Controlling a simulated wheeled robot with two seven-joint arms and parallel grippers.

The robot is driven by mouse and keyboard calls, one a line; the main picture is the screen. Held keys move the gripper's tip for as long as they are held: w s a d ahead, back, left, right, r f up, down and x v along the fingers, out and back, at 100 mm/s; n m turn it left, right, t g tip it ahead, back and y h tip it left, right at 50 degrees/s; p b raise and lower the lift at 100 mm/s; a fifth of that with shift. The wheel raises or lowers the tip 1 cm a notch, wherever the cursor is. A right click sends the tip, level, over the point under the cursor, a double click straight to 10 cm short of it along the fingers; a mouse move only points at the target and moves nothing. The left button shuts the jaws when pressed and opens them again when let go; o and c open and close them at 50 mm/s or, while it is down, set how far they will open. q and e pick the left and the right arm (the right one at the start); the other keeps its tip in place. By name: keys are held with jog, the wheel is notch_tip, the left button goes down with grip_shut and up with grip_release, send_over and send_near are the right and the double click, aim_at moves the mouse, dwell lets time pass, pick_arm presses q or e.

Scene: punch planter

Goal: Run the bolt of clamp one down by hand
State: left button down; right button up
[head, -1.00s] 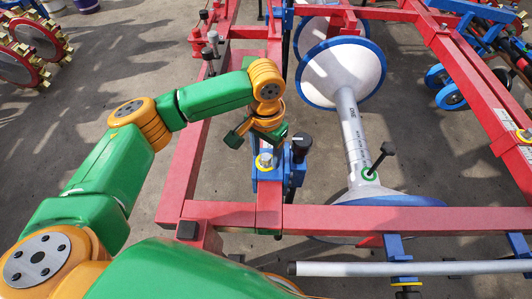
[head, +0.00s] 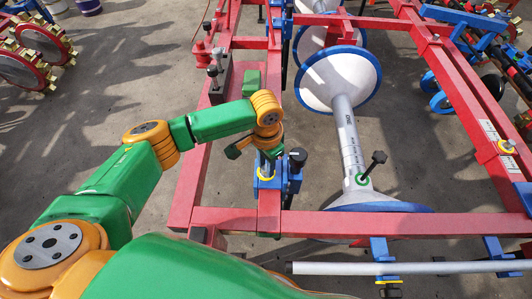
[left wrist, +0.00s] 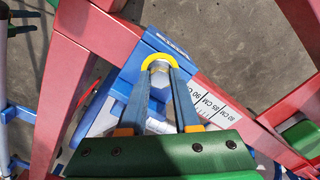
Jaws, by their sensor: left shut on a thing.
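A blue clamp (head: 270,184) sits on the red beam, with a yellow ring at its bolt. In the left wrist view the clamp (left wrist: 134,67) shows beside a cm scale, and the silver bolt (left wrist: 160,82) stands inside the yellow ring (left wrist: 157,60). My left gripper (head: 266,166) is over the clamp from above. In the left wrist view its two fingers (left wrist: 161,76) lie either side of the bolt and are shut on it. The writing on the clamp is too small to read. My right gripper is not in view.
A black-knobbed post (head: 297,158) stands close to the right of the clamp. Red beams (head: 350,224) frame the area. A white roller with blue-rimmed discs (head: 340,78) lies to the right. A grey pipe (head: 400,268) runs along the front. Grey floor shows between the beams.

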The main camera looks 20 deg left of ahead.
pick_arm(q)
jog(key=m+p, duration=0.2)
jog(key=shift+r+m+p, duration=0.3)
jog(key=shift+m+p, duration=0.1)
jog(key=shift+f+m+p, duration=0.1)
jog(key=shift+m+p, duration=0.5)
jog(key=shift+m, duration=0.3)
jog(key=shift+m+p, duration=0.6)
jog(key=shift+m, duration=0.6)
jog(key=shift+f+m+p, duration=0.15)
jog(key=shift+m+p, duration=0.25)
jog(key=shift+m, duration=1)
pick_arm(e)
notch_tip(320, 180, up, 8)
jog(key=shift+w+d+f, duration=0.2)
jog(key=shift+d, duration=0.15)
pick_arm(q)
jog(key=shift+w, duration=0.1)
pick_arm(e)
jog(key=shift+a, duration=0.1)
pick_arm(q)
jog(key=c, duration=0.6)
grip_release()
jog(key=shift+c, duration=0.2)
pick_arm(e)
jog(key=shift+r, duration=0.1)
